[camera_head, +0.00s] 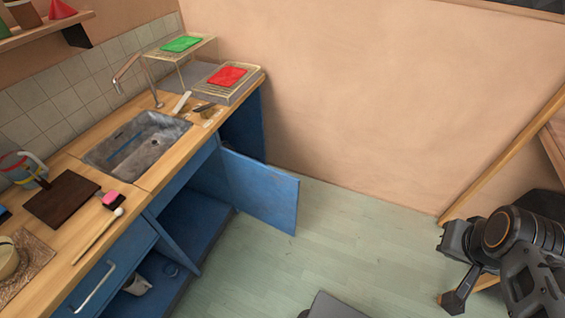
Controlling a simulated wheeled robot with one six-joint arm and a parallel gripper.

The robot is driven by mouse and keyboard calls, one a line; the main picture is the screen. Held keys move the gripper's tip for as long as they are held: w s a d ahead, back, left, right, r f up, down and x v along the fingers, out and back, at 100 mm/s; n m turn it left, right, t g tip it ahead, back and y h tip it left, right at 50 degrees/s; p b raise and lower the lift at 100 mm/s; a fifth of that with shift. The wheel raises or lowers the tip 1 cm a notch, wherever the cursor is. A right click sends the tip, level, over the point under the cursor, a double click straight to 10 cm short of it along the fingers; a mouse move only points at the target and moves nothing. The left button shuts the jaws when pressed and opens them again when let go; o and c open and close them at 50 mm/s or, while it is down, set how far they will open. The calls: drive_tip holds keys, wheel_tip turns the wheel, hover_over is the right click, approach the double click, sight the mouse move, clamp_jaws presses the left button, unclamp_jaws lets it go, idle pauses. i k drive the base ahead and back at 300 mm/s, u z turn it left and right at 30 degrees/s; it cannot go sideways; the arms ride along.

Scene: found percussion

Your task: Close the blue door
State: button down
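The blue door (262,190) stands open in the head view, swung out from the blue cabinet under the wooden counter. Its free edge points right, over the floor. The cabinet interior (192,225) is exposed to the left of the door. My gripper (452,270) is at the lower right, well to the right of the door and apart from it. Its fingers are spread with nothing visible between them. The hinge details are too small to tell.
The counter (150,178) holds a grey sink (137,142), a dish rack with a red cloth (227,77), and a dark board (62,199). A drawer (108,275) has a metal handle. Green floor (340,240) is clear between door and gripper. A wooden beam (500,155) leans at right.

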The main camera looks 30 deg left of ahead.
sight(268, 194)
drive_tip(key=u, duration=0.7)
drive_tip(key=i, duration=0.9)
drive_tip(key=u, duration=1.5)
drive_tip(key=i, duration=0.3)
drive_tip(key=u, duration=0.1)
